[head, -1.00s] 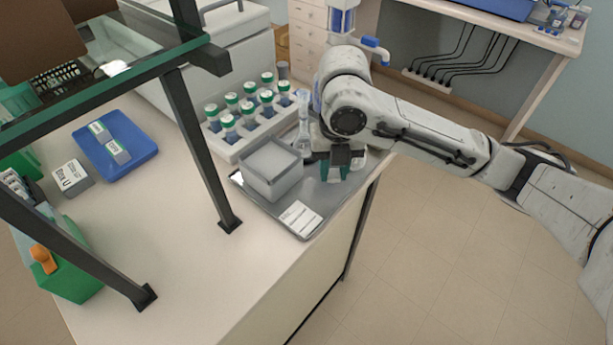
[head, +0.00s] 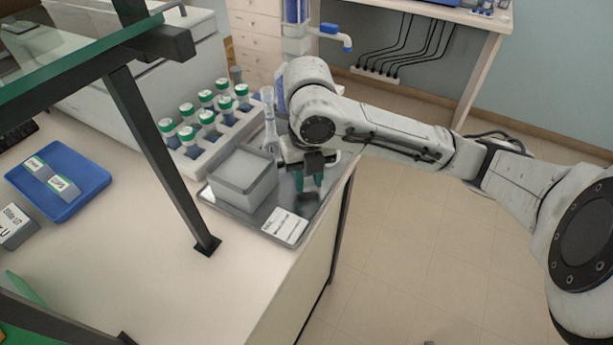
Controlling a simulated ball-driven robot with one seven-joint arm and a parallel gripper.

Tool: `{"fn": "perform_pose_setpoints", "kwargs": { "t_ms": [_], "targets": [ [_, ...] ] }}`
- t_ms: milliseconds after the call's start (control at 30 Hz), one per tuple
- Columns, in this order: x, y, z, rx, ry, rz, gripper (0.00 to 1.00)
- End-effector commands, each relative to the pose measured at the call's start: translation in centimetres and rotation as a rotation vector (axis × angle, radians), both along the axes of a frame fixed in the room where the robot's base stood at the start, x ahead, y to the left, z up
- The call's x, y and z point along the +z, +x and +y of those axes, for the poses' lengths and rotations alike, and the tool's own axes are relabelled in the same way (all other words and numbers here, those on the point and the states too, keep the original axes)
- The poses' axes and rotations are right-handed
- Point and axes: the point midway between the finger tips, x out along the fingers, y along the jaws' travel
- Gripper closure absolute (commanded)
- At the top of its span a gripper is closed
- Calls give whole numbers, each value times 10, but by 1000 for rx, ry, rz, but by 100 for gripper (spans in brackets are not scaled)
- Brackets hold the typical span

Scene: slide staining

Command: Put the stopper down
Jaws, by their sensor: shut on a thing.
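My gripper (head: 308,184) points down over the right part of a grey metal tray (head: 254,223), near its right edge. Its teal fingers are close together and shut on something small. I take this to be the stopper, but it is mostly hidden between the fingers and too small to make out. A dark patch shows just under the fingertips, and I cannot tell whether the held thing touches the tray. A clear glass flask with a narrow neck (head: 270,122) stands behind and left of my gripper.
A pale square box (head: 243,181) and a white label card (head: 285,226) are on the tray. A rack (head: 205,163) of green-capped bottles stands behind it. A blue tray (head: 60,207) lies left. A dark shelf post (head: 162,150) rises in front. The bench's right edge is close.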

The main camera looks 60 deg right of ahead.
Motion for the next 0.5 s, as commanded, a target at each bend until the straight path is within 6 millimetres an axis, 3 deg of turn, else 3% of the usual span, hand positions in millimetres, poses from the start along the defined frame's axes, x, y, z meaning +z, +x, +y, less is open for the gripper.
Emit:
{"fn": "perform_pose_setpoints", "kwargs": {
  "t_ms": [67, 100, 333, 500],
  "targets": [
    [-4, 0, 0, 0, 0, 0, 98],
    [-3, 0, 0, 0, 0, 0, 67],
    [-2, 0, 0, 0, 0, 0, 45],
    [-2, 0, 0, 0, 0, 0, 44]
  ]
}}
